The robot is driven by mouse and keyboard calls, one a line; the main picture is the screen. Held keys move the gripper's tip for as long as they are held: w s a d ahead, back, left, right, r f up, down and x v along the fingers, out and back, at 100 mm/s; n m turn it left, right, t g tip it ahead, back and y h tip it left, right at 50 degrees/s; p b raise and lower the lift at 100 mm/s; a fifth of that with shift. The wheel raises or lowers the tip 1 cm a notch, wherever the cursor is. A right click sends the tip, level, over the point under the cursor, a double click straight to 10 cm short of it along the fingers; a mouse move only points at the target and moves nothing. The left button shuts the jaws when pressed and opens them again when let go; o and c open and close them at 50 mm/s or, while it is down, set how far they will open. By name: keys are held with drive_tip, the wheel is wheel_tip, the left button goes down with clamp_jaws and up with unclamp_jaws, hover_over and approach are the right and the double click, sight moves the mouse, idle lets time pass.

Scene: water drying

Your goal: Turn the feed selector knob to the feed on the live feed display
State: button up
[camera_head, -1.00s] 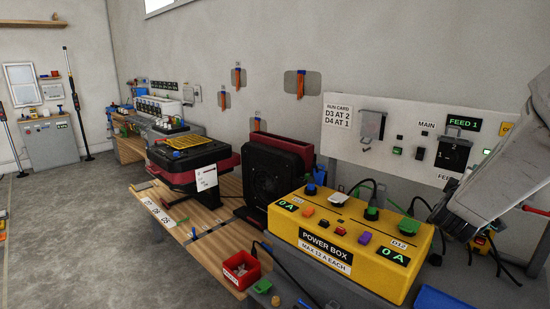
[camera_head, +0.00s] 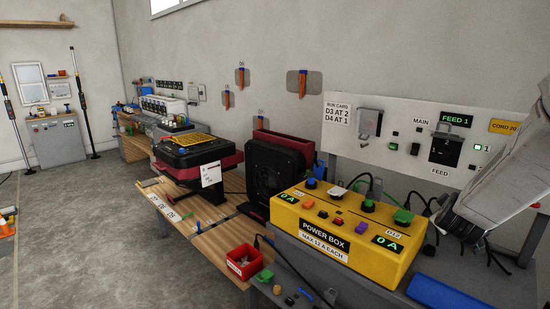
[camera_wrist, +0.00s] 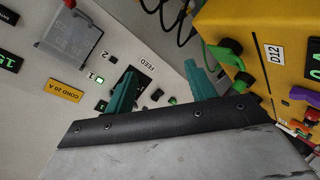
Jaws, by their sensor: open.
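The live feed display (camera_head: 456,119) reads FEED 1 in green on the white wall panel (camera_head: 352,118). Below it is a black feed unit (camera_head: 445,149) with a grey hasp-like piece at its top and a FEED label under it; I cannot make out the knob itself. A green-lit 1 marker is beside it, and it shows in the wrist view (camera_wrist: 93,78) near a 2 marker (camera_wrist: 107,54). My gripper (camera_wrist: 162,88) is open, its teal fingers apart and facing the panel. The left finger overlaps the black feed unit (camera_wrist: 125,74); contact cannot be told.
The yellow power box (camera_head: 340,238) with plugs and cables stands close to my arm; it also shows in the wrist view (camera_wrist: 247,25). A grey cover (camera_wrist: 72,38) projects from the panel. A red bin (camera_head: 243,262) and a blue item (camera_head: 448,297) lie in front.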

drive_tip(key=s+a+f+m+g+y, duration=0.1)
drive_tip(key=s+a+f+g+y, duration=0.1)
drive_tip(key=s+a+y, duration=0.35)
drive_tip(key=s+a+f+m+g+y, duration=0.1)
drive_tip(key=s+a+m+g+y, duration=0.15)
drive_tip(key=a, duration=0.65)
drive_tip(key=s+a+r+g, duration=0.1)
drive_tip(key=s+a+r, duration=0.1)
drive_tip(key=s, duration=0.5)
drive_tip(key=s+a+r+g, duration=0.2)
drive_tip(key=s+a+r, duration=0.1)
drive_tip(key=s, duration=0.5)
drive_tip(key=s+a+r+g, duration=0.2)
drive_tip(key=s+a, duration=0.3)
drive_tip(key=s, duration=0.3)
drive_tip(key=shift+r, duration=0.75)
